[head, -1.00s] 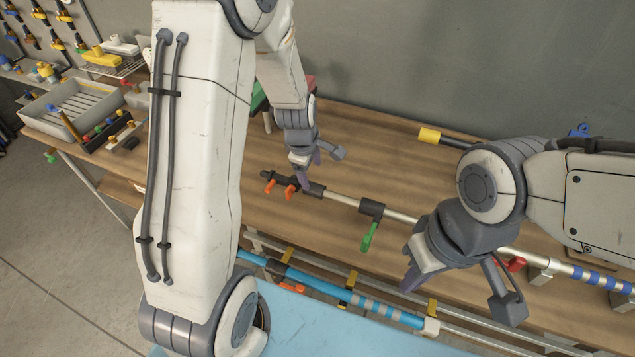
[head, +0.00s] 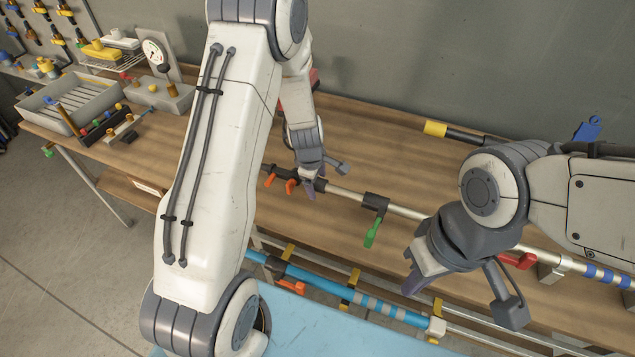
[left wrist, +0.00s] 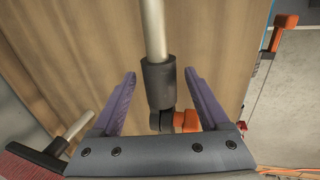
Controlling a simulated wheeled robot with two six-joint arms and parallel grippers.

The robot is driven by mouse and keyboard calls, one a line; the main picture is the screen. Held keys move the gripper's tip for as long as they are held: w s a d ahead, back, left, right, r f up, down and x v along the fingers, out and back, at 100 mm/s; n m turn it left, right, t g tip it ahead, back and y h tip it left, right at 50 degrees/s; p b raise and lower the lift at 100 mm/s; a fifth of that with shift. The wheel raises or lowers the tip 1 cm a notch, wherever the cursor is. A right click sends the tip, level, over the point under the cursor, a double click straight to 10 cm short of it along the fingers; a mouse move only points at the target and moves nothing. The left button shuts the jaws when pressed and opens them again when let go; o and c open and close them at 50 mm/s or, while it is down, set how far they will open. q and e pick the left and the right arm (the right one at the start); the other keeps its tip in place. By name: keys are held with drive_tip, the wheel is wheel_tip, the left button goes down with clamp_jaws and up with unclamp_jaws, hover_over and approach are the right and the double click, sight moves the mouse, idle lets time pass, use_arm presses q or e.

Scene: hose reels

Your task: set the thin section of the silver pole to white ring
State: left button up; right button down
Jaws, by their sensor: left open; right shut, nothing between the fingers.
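The silver pole (head: 345,194) lies along the wooden bench, with a black collar carrying a green lever (head: 373,233) and a red lever (head: 517,261) farther right. My left gripper (head: 312,188) is open over the pole's left part, near two orange levers (head: 291,187). In the left wrist view, a black collar (left wrist: 158,85) sits between the spread purple fingers, apart from both; the silver tube (left wrist: 154,30) runs out of it and an orange lever (left wrist: 187,121) sits below. My right gripper (head: 412,284) is shut and empty in front of the pole. I cannot make out a white ring.
A blue pole (head: 325,286) lies on a rack along the bench's front. Blue stripes (head: 605,276) mark a tube at the right. A black tube with a yellow end (head: 435,129) lies behind. A grey tray (head: 75,105) stands at the left.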

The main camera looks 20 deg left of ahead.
use_arm(q)
clamp_jaws()
idle(1.3)
